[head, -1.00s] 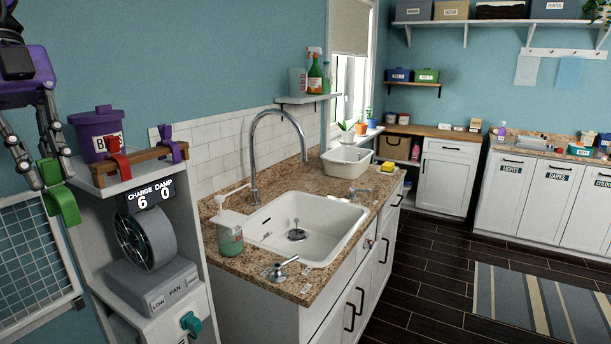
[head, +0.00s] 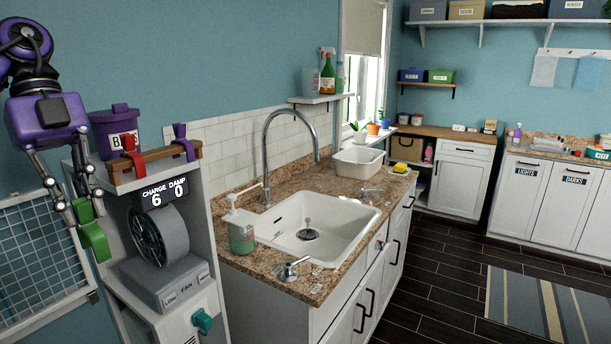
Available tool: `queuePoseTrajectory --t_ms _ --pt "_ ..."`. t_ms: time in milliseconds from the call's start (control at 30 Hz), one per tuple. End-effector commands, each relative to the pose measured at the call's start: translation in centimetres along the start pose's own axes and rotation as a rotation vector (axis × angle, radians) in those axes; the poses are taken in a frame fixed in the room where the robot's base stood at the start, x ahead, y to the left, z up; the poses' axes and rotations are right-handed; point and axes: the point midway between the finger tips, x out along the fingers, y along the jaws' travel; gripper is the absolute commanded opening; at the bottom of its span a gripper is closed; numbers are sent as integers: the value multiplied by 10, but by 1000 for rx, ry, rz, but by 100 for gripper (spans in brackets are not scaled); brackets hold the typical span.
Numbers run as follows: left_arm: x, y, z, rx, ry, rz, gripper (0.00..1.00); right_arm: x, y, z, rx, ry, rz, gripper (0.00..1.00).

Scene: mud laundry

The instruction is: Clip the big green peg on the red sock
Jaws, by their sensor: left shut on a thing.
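My left gripper (head: 81,208) is shut on the big green peg (head: 95,242), which hangs below its fingertips. The gripper and peg are at the left, in front of the left side of the fan cabinet and near the wire mesh rack. The peg touches no cloth that I can see. No red sock shows in the head view. My right gripper is out of the picture.
A red peg (head: 133,158) and a purple peg (head: 182,142) sit on a wooden bar (head: 158,166) atop the cabinet. A purple bin (head: 112,119) stands behind. The fan (head: 160,236) is below. A mesh rack (head: 32,250) hangs at the left; the sink (head: 318,222) is right.

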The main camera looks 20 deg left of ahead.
Motion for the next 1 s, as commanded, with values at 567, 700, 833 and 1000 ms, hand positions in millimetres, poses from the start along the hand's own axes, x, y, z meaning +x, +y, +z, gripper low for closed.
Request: queuePoseTrajectory --t_ms 567,700,833,1000 --pt "24 -6 3 29 2 9 1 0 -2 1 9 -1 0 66" --pt "39 -9 3 45 2 19 1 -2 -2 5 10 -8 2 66" --pt "60 -15 2 70 -1 36 1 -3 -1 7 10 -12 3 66" --pt "68 -20 0 90 2 34 1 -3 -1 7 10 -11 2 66"
